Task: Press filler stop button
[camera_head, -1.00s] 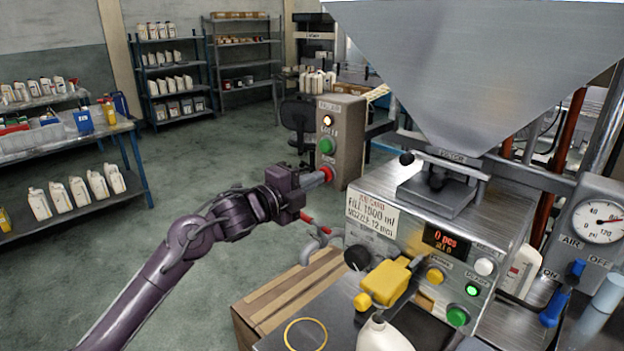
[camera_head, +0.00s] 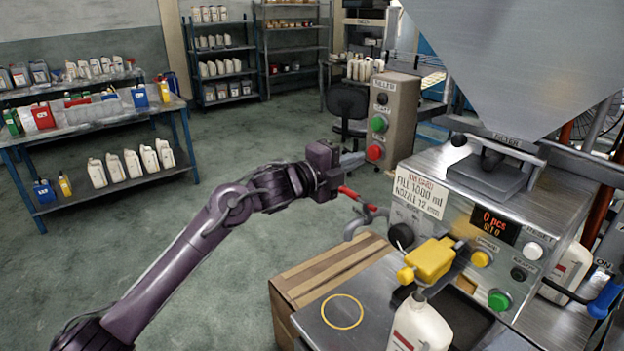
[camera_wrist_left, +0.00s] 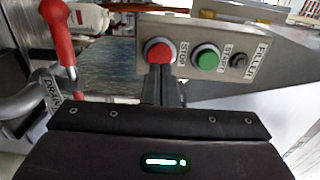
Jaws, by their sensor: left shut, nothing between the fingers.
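The filler control box (camera_head: 401,110) is grey and stands behind the filling machine. It carries a red stop button (camera_head: 375,152), a green start button (camera_head: 378,123) above it and a small dark lamp (camera_head: 382,99) at the top. My left gripper (camera_head: 362,158) is shut and empty, with its fingertips just left of the red button. In the left wrist view the fingertips (camera_wrist_left: 161,75) lie right below the red stop button (camera_wrist_left: 159,52); I cannot tell whether they touch it. The green button (camera_wrist_left: 207,59) is beside it. The right gripper is not in view.
The filling machine (camera_head: 470,215) with its hopper (camera_head: 500,60) fills the right side. A red-handled drain valve (camera_head: 357,197) is close below my left gripper. A white bottle (camera_head: 420,325) stands by the yellow nozzle (camera_head: 430,260).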

